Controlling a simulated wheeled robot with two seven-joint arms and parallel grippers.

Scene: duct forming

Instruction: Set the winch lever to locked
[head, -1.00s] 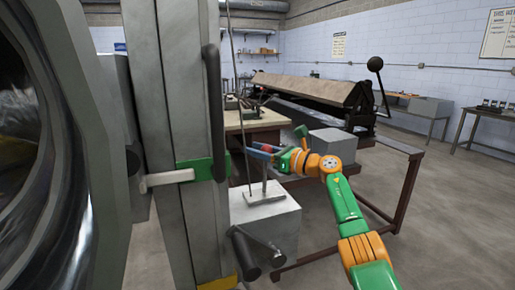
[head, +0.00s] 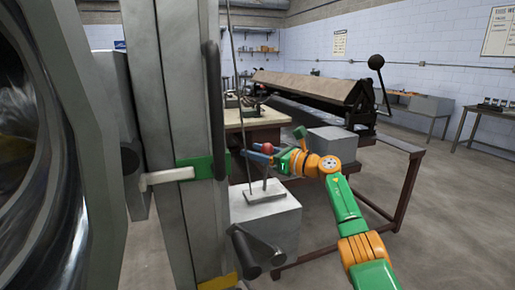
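A lever with a red ball knob (head: 267,148) stands on a thin upright rod above a metal plate (head: 265,192) on a grey box; it looks like the winch lever. My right gripper (head: 260,156) reaches in from the right, with its blue fingertips right at the knob and partly overlapping it. Whether the fingers touch or grip the knob, I cannot tell. No locked or free marking can be read. My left gripper is not in view.
A grey column (head: 177,90) with a green bracket (head: 205,168) stands close on the left. A dark crank handle (head: 245,245) juts out below the plate. A brown-framed bench (head: 405,190) stands behind my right arm. Open floor lies at the right.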

